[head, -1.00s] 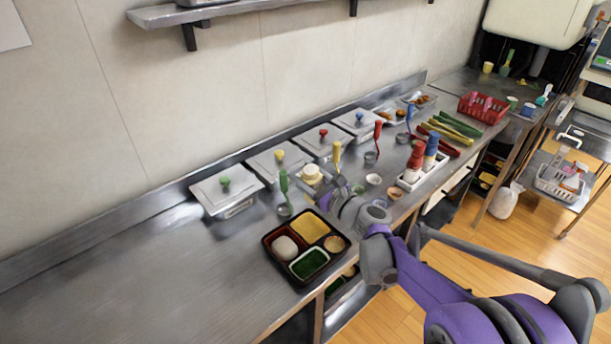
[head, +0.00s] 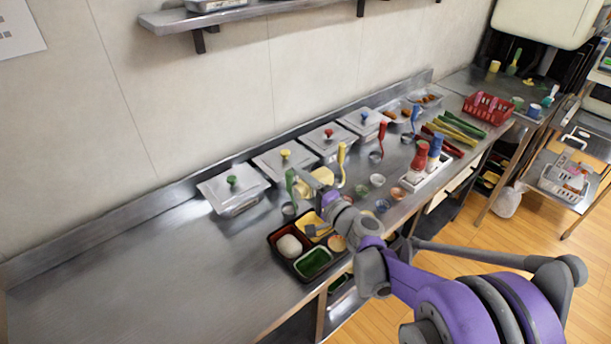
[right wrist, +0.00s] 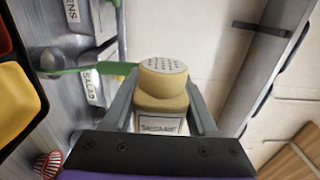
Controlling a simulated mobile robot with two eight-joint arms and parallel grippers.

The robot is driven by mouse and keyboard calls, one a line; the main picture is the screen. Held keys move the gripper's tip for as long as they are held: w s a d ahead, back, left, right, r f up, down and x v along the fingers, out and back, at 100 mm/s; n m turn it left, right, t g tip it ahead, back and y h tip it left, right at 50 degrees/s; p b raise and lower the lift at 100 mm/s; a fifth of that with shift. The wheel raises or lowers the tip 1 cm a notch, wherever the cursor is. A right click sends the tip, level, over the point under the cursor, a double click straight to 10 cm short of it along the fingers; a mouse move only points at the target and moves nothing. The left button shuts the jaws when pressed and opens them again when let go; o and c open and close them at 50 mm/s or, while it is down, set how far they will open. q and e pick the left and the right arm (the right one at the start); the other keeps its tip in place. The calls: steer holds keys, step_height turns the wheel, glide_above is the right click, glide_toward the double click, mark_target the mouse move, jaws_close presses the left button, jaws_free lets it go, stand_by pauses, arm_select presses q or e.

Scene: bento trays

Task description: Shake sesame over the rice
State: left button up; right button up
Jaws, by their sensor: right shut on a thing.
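My right gripper (right wrist: 163,110) is shut on a sesame shaker (right wrist: 160,108), a pale yellow bottle with a holed cap and a label. In the right wrist view its cap points up the picture while the counter lies at left, so it looks tipped on its side. In the head view the shaker (head: 322,174) is just behind the bento tray (head: 283,262). White rice (head: 289,246) lies in the tray's left compartment, to the left of my right gripper (head: 316,180). A grey part partly hides the yellow compartment. My left gripper is not in view.
Lidded steel containers (head: 233,188) line the wall. Coloured ladles, small cups (head: 377,180) and a white holder (head: 428,172) with red and blue bottles stand to the right. A red basket (head: 487,107) is farther back. The counter left of the tray is clear.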

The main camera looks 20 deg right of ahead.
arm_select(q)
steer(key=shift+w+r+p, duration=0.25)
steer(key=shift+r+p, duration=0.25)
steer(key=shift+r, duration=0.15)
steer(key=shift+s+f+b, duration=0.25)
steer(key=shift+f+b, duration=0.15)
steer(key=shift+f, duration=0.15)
arm_select(e)
steer(key=s+a+f+n, duration=0.1)
steer(key=a+f+n, duration=0.3)
steer(key=n, duration=0.8)
steer(key=shift+s+a+f, duration=0.3)
steer(key=shift+s+f, duration=0.05)
steer(key=shift+f, duration=0.45)
steer(key=shift+s, duration=0.1)
steer(key=shift+f, duration=0.1)
